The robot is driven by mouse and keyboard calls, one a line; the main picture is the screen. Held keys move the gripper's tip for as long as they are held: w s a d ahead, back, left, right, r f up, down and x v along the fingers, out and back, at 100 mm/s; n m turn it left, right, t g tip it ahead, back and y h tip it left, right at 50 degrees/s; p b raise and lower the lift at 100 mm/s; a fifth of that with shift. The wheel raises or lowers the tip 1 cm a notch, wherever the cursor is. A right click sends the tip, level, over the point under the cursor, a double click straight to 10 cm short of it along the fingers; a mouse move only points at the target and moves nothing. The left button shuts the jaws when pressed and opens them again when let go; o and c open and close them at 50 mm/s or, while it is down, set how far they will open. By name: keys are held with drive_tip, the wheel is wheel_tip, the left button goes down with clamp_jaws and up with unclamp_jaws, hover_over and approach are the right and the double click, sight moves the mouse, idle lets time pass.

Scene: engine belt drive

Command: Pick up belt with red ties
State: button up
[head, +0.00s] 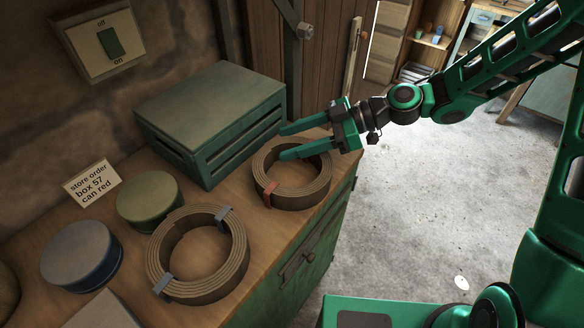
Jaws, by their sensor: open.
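The belt with red ties (322,184) is a brown coiled ring lying on the wooden bench top near its right edge. One red tie shows on its front left side. My gripper (281,142) is open, with its two green fingers pointing left above the far part of this coil. The fingers overlap the coil's far rim in the picture; I cannot tell whether they touch it. Part of the far rim is hidden behind the lower finger.
A second coiled belt with blue-grey ties (236,262) lies nearer on the bench. A green slatted crate (210,105) stands behind the coils. A green can (149,196), a blue-grey can (80,256) and a note card (92,184) are at left. Open floor (420,210) lies right.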

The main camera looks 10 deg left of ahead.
drive_tip(key=shift+a+f, duration=0.15)
drive_tip(key=shift+a, duration=0.1)
clamp_jaws()
